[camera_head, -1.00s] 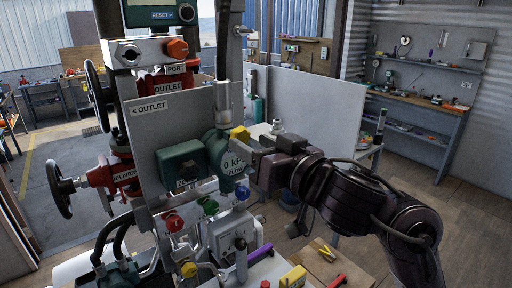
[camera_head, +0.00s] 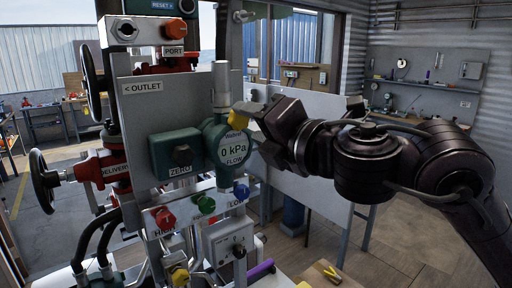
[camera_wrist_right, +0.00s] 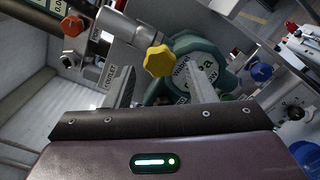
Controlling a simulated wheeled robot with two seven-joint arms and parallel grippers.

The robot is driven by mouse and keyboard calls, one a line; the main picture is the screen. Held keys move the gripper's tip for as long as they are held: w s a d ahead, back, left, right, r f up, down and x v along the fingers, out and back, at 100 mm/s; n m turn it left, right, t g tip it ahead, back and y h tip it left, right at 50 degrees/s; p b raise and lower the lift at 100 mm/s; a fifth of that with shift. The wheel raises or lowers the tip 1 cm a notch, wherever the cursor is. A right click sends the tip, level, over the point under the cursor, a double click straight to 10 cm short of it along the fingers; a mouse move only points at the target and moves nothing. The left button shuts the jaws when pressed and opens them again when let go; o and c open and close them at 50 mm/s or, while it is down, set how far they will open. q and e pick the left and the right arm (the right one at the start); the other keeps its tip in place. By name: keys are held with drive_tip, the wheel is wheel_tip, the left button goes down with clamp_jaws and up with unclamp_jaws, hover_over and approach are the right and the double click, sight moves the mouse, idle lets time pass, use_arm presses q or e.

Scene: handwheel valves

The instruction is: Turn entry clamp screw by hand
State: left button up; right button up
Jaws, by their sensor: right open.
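The fingers partly hide the transmitter there. I cannot tell whether either finger touches the knob. My left gripper is out of view.
A grey panel (camera_head: 142,107) marked OUTLET stands behind the transmitter, beside a green ZERO box (camera_head: 178,153). Red (camera_head: 165,219), green (camera_head: 205,205) and blue (camera_head: 241,192) knobs sit below. A handwheel (camera_head: 43,181) is at left. A purple bar (camera_head: 259,268) lies low down.

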drive_tip(key=shift+f+n, duration=0.15)
drive_tip(key=shift+n, duration=0.45)
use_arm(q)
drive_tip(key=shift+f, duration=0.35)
use_arm(e)
drive_tip(key=shift+x, duration=1.05)
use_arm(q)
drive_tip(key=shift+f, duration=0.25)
